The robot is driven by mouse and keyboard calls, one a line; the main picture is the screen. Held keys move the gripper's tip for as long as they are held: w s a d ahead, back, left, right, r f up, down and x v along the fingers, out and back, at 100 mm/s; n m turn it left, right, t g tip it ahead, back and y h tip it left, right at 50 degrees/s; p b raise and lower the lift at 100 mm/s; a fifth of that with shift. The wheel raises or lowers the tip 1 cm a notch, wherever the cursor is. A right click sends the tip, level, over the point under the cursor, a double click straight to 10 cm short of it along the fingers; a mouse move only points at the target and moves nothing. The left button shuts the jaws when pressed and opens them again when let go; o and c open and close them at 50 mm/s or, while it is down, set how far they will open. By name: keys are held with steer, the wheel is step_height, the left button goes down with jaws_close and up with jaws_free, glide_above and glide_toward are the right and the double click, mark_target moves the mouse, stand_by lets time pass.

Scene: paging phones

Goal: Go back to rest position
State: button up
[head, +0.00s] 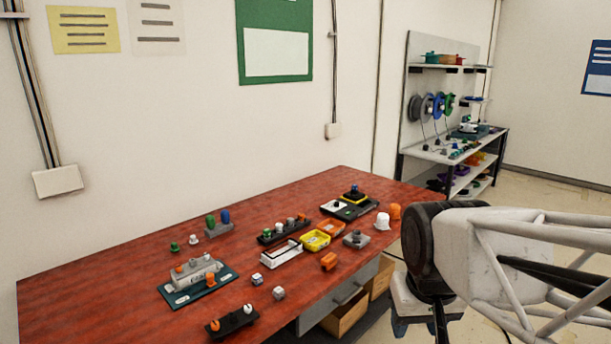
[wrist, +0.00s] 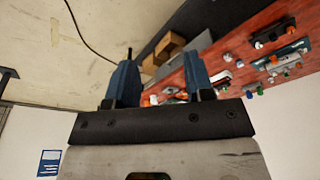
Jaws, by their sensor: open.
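My gripper (wrist: 161,82) shows in the wrist view with its two dark blue fingers apart and nothing between them. In the head view my arm is at the right, off the front right edge of the red table (head: 110,270), and the fingers are hard to make out there. The gripper is clear of the table and touches nothing that I can see. In the wrist view the red table (wrist: 228,51) lies beyond the fingers, tilted across the upper right.
Small parts crowd the table: a grey device on a teal base (head: 197,283), a yellow tray (head: 314,240), a white tray (head: 281,254) and orange pieces (head: 328,261). Boxes (head: 345,322) stand under the table. A shelf rack (head: 450,153) stands at the back right.

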steer(key=s+d+f, duration=0.1)
steer(key=s+f, duration=0.1)
steer(key=s, duration=0.3)
steer(key=shift+s+d+f, duration=0.15)
steer(key=shift+d+f, duration=0.1)
stand_by(1.0)
